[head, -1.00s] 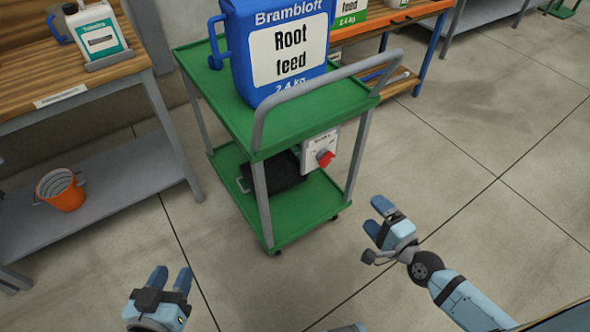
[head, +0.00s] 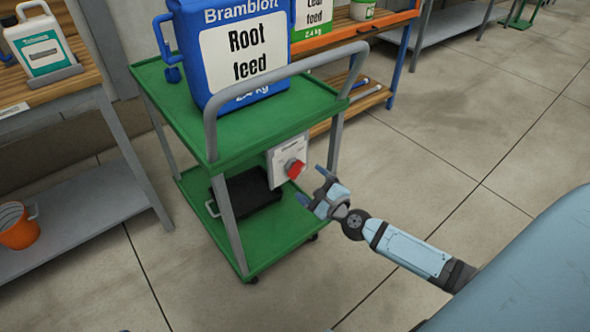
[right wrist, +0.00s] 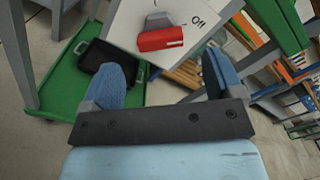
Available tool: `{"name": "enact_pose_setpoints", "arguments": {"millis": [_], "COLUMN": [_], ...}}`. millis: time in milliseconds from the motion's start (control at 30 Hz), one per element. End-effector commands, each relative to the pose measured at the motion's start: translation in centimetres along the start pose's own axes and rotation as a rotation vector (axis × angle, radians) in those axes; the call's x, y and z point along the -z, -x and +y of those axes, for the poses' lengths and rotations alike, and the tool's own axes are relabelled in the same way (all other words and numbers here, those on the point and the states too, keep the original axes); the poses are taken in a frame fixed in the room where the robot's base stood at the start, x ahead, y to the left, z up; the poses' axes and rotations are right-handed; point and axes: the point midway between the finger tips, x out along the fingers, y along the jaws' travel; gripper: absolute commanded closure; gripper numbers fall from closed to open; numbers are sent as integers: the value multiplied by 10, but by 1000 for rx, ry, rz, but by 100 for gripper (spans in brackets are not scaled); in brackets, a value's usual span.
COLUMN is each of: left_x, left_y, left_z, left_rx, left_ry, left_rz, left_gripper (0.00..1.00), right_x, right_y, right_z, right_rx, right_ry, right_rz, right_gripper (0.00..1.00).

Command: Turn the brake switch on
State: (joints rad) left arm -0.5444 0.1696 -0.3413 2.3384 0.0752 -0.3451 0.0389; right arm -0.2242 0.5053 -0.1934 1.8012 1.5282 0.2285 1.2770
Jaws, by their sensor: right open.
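The brake switch is a red knob (head: 295,168) on a pale grey box (head: 279,160) fixed under the top shelf of the green cart (head: 178,125). In the right wrist view the red knob (right wrist: 163,39) sits on the box face (right wrist: 125,22), with the word "Off" to its right. My right gripper (head: 312,185) is open and empty, just right of and slightly below the knob. In the right wrist view its two blue fingers (right wrist: 165,80) are spread below the knob, apart from it. My left gripper is out of view.
A blue "Root feed" jug (head: 205,60) stands on the cart's top shelf behind a grey handle bar (head: 290,68). A black crate (head: 250,192) lies on the lower shelf. A bench with an orange bucket (head: 18,232) stands left. The floor right of the cart is clear.

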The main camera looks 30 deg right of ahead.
Motion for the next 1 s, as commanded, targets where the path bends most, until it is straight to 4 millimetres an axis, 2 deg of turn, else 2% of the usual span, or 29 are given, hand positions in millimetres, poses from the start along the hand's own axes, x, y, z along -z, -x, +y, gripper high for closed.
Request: {"name": "enact_pose_setpoints", "arguments": {"millis": [100,300,500,767,1000], "left_x": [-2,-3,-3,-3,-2], "left_y": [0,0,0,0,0], "left_z": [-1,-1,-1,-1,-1], "left_rx": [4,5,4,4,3], "left_ry": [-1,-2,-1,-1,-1], "left_rz": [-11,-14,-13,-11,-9], "left_gripper": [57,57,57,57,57], "right_x": [-1,0,0,0,0], "right_y": [-27,-57,-69,-70,-70], "right_z": [0,0,1,1,1], "right_rx": [0,0,-1,-2,-2], "right_ry": [0,2,1,2,2], "right_rz": [-1,-1,0,0,0], "right_gripper": [14,14,14,14,64]}}
